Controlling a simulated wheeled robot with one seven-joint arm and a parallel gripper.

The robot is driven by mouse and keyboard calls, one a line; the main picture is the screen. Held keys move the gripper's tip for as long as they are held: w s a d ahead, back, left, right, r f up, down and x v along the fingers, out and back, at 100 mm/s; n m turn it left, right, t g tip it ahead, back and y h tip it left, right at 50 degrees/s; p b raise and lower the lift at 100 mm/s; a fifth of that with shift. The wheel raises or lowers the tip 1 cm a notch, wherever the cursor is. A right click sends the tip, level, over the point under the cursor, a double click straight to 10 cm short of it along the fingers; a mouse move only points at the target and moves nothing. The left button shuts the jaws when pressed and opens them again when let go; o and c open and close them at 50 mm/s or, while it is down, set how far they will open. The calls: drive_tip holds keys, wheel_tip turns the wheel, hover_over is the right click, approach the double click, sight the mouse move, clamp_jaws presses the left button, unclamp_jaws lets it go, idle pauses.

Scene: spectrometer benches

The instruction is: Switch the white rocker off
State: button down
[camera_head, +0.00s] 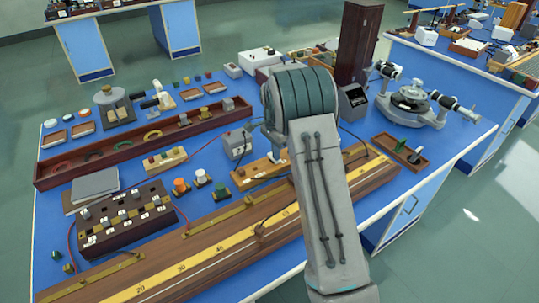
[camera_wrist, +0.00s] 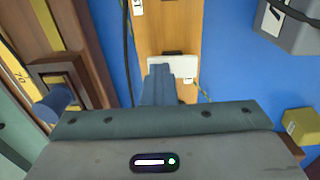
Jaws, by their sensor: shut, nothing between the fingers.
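The white rocker (camera_wrist: 180,67) shows in the wrist view on a narrow wooden board (camera_wrist: 165,30). The rocker's left and lower parts are partly covered by my gripper (camera_wrist: 158,70). My gripper is shut and empty, its fingertips at the rocker's front edge; I cannot tell whether they touch it. Whether the rocker is tipped on or off is too small to tell. In the head view my arm hides the rocker and my gripper; the left end of the wooden board (camera_head: 250,178) shows beside the arm.
A long wooden rail with a yellow scale (camera_head: 190,271) runs along the bench front, with a blue knob (camera_wrist: 57,100) close on the left in the wrist view. A grey box (camera_wrist: 290,25) with a cable stands to the right. A dark cable (camera_wrist: 128,50) runs beside the board.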

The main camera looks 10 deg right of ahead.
drive_tip(key=shift+s+a+f+p, duration=0.1)
drive_tip(key=shift+s+a+p, duration=0.05)
drive_tip(key=shift+a+p, duration=0.2)
drive_tip(key=shift+d, duration=0.25)
